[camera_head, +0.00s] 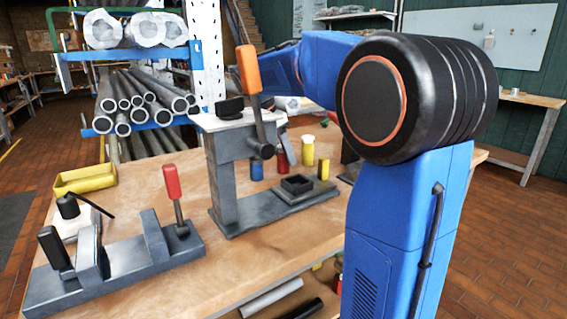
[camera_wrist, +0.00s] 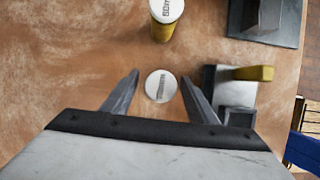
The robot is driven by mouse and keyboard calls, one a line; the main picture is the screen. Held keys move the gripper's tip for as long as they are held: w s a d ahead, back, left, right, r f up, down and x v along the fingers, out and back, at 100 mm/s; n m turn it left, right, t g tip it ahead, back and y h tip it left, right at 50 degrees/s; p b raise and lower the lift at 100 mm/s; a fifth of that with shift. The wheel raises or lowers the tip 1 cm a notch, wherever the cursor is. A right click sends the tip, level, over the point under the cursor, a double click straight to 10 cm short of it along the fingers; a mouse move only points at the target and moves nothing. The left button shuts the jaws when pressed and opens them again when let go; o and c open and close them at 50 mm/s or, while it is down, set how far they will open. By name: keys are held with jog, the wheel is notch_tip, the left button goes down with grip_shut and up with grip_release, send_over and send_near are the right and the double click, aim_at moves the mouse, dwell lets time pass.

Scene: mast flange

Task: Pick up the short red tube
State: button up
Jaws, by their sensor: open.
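The short red tube (camera_head: 283,164) stands on the workbench in the head view, partly hidden behind a grey fixture and its lever. In the wrist view a round white lettered top (camera_wrist: 161,86) lies between the fingertips of my gripper (camera_wrist: 160,76). Its sides do not show, so I cannot tell its colour there. My gripper is open, with one finger on each side of this top and a gap to both. In the head view my gripper is mostly hidden behind the fixture.
A yellow tube (camera_head: 308,152) with a white top stands close by, as does a blue tube (camera_head: 257,171). A grey clamp fixture (camera_head: 227,170) with an orange-handled lever stands in front. Another clamp (camera_head: 125,258) is at the front left. A yellow bin (camera_head: 84,180) sits at the left edge.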

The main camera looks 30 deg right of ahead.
jog(key=shift+d+f, duration=0.1)
jog(key=shift+f, duration=0.05)
jog(key=c, duration=1.2)
